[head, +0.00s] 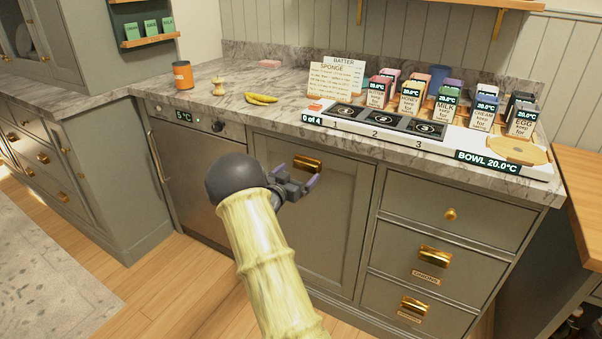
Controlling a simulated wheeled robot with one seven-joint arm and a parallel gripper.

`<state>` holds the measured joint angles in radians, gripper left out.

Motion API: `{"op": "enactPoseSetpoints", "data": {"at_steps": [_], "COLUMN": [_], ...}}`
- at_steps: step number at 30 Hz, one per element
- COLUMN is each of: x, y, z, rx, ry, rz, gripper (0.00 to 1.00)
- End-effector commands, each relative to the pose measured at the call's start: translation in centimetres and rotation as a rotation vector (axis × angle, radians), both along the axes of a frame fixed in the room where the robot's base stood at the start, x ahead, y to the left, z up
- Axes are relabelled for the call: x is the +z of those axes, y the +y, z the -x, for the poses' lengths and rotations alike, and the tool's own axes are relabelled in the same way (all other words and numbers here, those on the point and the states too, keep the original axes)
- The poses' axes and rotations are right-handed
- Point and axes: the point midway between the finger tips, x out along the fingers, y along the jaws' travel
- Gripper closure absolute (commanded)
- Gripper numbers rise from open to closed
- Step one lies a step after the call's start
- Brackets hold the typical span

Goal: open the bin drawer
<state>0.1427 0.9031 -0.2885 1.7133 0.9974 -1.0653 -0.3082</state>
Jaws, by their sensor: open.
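A tall grey-green cabinet front (325,225) stands under the counter, with a brass cup handle (307,163) near its top edge. It looks shut. No bin label shows on it, so I cannot tell for sure that it is the bin drawer. My gripper (297,178) is open and empty in front of this panel, just below and left of the brass handle in the picture. I cannot tell how far it is from the panel. My arm hides part of the panel's lower left.
To the right is a shut stack of drawers (450,213) with brass pulls. To the left is a steel-fronted appliance (200,175) showing 5 °C. The marble counter (225,100) above holds cartons, a scale board, bananas and an orange jar. The wooden floor (160,285) is clear.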

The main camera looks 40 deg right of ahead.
Motion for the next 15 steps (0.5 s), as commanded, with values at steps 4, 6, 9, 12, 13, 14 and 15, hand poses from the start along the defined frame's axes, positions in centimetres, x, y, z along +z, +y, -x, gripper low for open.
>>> {"op": "enactPoseSetpoints", "data": {"at_steps": [4, 6, 9, 12, 13, 14, 15], "x": [-0.1, -0.1, 0.0, 0.0, 0.0, 0.0, 0.0], "y": [-1.9, -2.3, -2.6, -2.6, -2.6, -2.6, -2.6], "z": [-0.8, -1.0, -1.1, -1.1, -1.1, -1.1, -1.1], "rx": [-0.001, 0.0, 0.0, 0.0, 0.0, 0.0, 0.0], "ry": [0.0, -0.001, 0.0, 0.001, 0.001, 0.001, 0.001], "rz": [0.0, 0.0, 0.0, 0.0, -0.001, 0.0, -0.001], "gripper": [0.0, 0.0, 0.0, 0.0, 0.0, 0.0, 0.0]}}
